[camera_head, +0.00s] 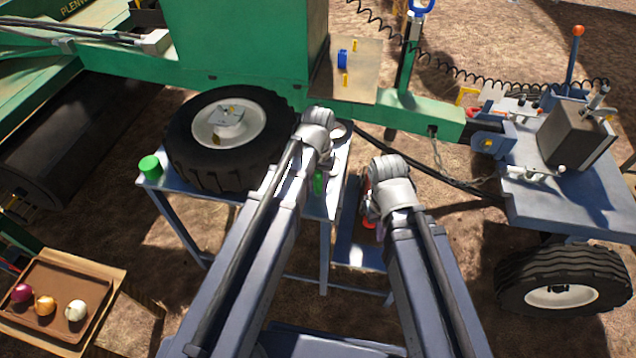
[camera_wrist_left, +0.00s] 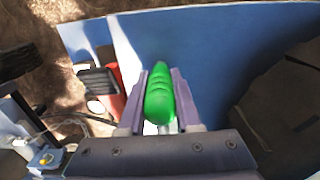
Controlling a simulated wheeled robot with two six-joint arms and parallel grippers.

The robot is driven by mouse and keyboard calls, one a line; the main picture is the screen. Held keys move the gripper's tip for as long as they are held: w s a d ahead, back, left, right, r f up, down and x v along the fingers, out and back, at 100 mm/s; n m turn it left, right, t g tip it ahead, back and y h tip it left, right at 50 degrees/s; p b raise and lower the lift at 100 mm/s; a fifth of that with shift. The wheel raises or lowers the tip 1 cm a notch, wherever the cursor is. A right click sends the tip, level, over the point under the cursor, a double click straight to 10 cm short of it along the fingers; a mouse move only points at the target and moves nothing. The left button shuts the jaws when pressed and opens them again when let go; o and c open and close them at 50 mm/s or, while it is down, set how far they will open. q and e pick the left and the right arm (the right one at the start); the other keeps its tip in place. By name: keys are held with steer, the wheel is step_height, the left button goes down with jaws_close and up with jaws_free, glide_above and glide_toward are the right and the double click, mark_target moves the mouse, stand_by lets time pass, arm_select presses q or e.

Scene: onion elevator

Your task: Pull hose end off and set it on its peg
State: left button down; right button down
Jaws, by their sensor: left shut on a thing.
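My left gripper (camera_wrist_left: 160,108) is shut on a green ribbed grip (camera_wrist_left: 160,97), which stands between the two fingers in the left wrist view. The green grip also shows in the head view (camera_head: 319,183), just below my left wrist at the table's right end. I cannot tell whether it is the hose end, or whether it is attached to anything below. My right gripper (camera_head: 369,212) is mostly hidden behind its own wrist, close to a red thing (camera_head: 367,225); its jaws cannot be made out. No peg can be made out for certain.
A coiled black hose (camera_head: 447,70) hangs at the back right. A blue cart (camera_head: 550,202) stands right. A tray (camera_head: 66,289) with onions lies lower left.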

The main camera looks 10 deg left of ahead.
arm_select(q)
steer(key=shift+f, duration=0.2)
steer(key=shift+c, duration=0.6)
jaws_free()
steer(key=shift+r, duration=0.15)
step_height(320, 180, up, 7)
steer(key=p, duration=0.7)
steer(key=s+d+r+m+y+p, duration=0.1)
steer(key=s+d+r+m+p, duration=0.2)
steer(key=s+d+r+p, duration=0.3)
steer(key=s+r+p, duration=0.3)
steer(key=s, duration=0.3)
steer(key=shift+d+r+m, duration=0.15)
steer(key=shift+m, duration=0.25)
